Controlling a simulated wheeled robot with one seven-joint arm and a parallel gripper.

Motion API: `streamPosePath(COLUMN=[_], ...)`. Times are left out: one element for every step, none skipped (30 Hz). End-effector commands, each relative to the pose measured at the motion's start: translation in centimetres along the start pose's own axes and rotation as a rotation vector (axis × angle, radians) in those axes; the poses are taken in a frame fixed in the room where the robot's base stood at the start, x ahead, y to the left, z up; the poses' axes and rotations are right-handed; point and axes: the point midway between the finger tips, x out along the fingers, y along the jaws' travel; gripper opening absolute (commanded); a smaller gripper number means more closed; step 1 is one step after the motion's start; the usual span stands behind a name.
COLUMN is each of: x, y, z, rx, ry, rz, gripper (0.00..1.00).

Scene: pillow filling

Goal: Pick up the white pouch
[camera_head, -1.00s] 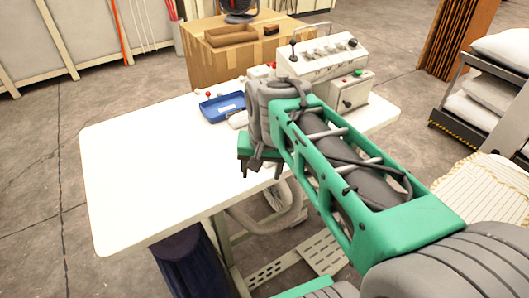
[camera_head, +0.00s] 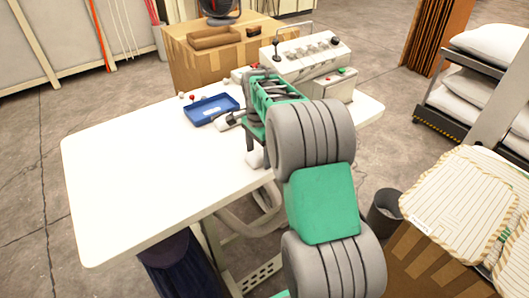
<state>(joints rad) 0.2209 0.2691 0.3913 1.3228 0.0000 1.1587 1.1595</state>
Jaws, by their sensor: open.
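A small white item (camera_head: 222,123), which looks like the white pouch, lies on the white table (camera_head: 135,190) just in front of the blue tray. Part of it is hidden by my gripper. My gripper (camera_head: 237,121) is at the item's right side, open, with its dark fingers pointing left. I cannot tell whether the fingers touch it. Another small white shape (camera_head: 256,159) shows under my green wrist at the table's front edge. I cannot tell what it is.
The blue tray (camera_head: 203,118) is close behind and left of my gripper. A control box (camera_head: 306,54) stands at the table's back right. A cardboard box (camera_head: 187,64) stands behind the table. The left half of the table is clear. Pillows on a rack (camera_head: 466,93) stand at right.

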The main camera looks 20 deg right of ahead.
Motion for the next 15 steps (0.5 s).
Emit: streamPosePath(x=[0.11, 0.14, 0.15, 0.15, 0.15, 0.14, 0.14, 0.14, 0.13, 0.13, 0.13, 0.12, 0.12, 0.12, 0.12], y=[-0.02, -0.02, -0.03, -0.03, -0.03, -0.03, -0.03, -0.03, -0.03, -0.03, -0.03, -0.03, -0.03, -0.03, -0.03], z=[0.02, 0.02, 0.03, 0.04, 0.04, 0.05, 0.05, 0.06, 0.07, 0.07, 0.07, 0.08, 0.08, 0.08, 0.08], rx=[-0.001, -0.001, -0.001, -0.001, -0.001, -0.002, -0.002, -0.002, -0.002, -0.002, -0.002, -0.002, -0.002, -0.002, -0.002], ry=[0.0, 0.0, 0.0, 0.0, 0.0, 0.0, 0.0, 0.0, 0.0, 0.0, 0.0, 0.0, 0.0, 0.0, 0.0], rz=[-0.001, -0.001, -0.001, -0.001, -0.001, -0.001, -0.001, -0.001, -0.001, -0.001, 0.0, -0.001, -0.001, 0.0, 0.0], gripper=[0.77, 0.77, 0.77, 0.77, 0.77, 0.76, 0.74, 0.71, 0.68, 0.66, 0.63, 0.6, 0.58, 0.55, 0.52])
